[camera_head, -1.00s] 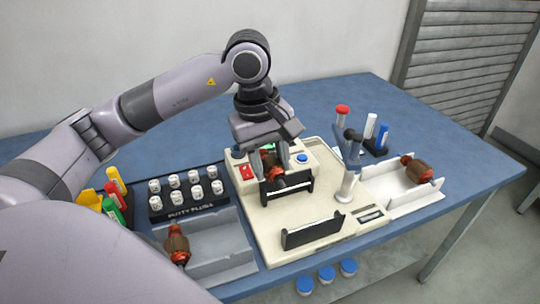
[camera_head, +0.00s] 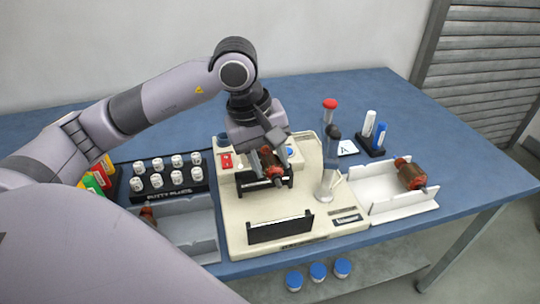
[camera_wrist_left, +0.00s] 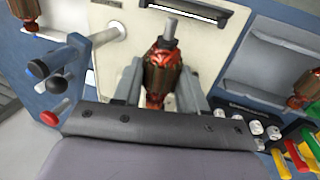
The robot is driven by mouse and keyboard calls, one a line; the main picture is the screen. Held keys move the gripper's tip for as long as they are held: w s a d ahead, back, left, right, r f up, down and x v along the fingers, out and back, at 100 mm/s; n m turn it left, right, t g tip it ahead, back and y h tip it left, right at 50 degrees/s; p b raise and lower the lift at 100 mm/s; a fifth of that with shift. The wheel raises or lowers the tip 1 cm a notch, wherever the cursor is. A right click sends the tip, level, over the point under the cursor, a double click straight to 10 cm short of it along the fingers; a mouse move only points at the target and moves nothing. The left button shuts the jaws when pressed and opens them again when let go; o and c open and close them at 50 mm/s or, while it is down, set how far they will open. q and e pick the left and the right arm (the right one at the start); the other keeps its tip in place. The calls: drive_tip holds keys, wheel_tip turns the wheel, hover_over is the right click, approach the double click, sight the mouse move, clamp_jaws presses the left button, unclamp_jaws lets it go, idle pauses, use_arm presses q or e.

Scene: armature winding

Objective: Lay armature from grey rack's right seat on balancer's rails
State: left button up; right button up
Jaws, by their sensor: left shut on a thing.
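My left gripper (camera_head: 267,161) is shut on a red-brown armature (camera_head: 271,168) with a grey shaft; in the left wrist view the armature (camera_wrist_left: 162,72) sits between the two fingers. The gripper points down over the back of the cream balancer (camera_head: 240,215), near its back black rail (camera_head: 264,184). I cannot tell whether the shaft touches that rail. The front black rail (camera_head: 280,228) is empty. The grey rack (camera_head: 205,238) is left of the balancer, with another armature (camera_head: 148,215) at its left, mostly hidden by my arm. My right gripper is not in view.
A white tray (camera_head: 378,203) with an armature (camera_head: 410,174) stands at right. A red-topped post (camera_head: 330,103) and a dark-knobbed post (camera_head: 333,131) rise near the balancer's right. A black rack (camera_head: 190,200) of white jars is at left. Blue-lidded jars (camera_head: 318,271) are below the table edge.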

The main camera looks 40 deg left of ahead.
use_arm(q)
drive_tip(key=shift+w+d+f, duration=0.1)
drive_tip(key=shift+f, duration=0.05)
wheel_tip(320, 180, down, 8)
drive_tip(key=b, duration=0.6)
drive_tip(key=shift+f+b, duration=0.3)
drive_tip(key=shift+b, duration=0.25)
drive_tip(key=shift+f, duration=0.15)
drive_tip(key=shift+f+b, duration=0.4)
drive_tip(key=shift+b, duration=0.3)
idle(0.3)
drive_tip(key=o, duration=1.3)
drive_tip(key=shift+c, duration=0.2)
